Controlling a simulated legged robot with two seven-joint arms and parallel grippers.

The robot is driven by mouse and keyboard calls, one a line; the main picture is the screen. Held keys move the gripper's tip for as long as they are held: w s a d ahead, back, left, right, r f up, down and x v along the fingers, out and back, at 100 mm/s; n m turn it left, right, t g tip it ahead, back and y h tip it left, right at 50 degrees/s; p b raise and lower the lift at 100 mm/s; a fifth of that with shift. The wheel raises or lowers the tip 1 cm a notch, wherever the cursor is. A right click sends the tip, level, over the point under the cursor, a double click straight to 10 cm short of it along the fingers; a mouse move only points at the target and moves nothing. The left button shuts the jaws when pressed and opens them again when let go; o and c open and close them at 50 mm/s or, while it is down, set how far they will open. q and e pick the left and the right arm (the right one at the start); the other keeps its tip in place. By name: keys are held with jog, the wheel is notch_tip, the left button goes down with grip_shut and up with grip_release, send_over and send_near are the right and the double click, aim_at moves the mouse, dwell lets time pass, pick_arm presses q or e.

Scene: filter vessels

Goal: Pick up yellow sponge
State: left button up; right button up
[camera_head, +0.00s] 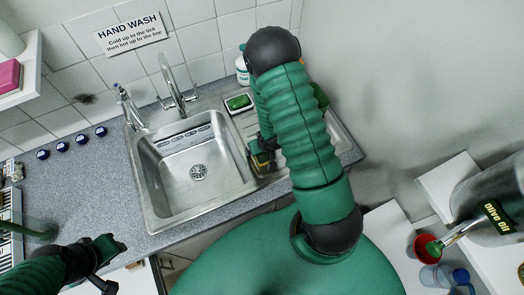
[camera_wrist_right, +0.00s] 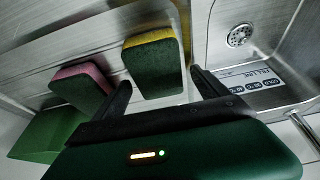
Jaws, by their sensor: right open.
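The yellow sponge (camera_wrist_right: 155,65) has a dark green scouring face and a yellow edge. It rests on the steel drainer beside the basin in the right wrist view. My right gripper (camera_wrist_right: 166,88) is open, with one finger on each side of the sponge's near end; I cannot tell if they touch it. In the head view the sponge (camera_head: 262,160) shows partly below my right gripper (camera_head: 264,146), and my right arm hides much of the drainer. My left gripper (camera_head: 112,262) is at the lower left, over the counter's front, away from the sponge.
A pink-and-green sponge (camera_wrist_right: 80,88) lies close beside the yellow one, with a green block (camera_wrist_right: 45,135) beyond. The sink basin (camera_head: 195,172) is empty. A soap dish (camera_head: 238,103) and a bottle (camera_head: 242,70) stand behind the drainer. Taps (camera_head: 174,90) rise at the back.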

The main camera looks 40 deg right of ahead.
jog(key=shift+f, duration=0.2)
jog(key=shift+c, duration=0.5)
jog(key=c, duration=1.3)
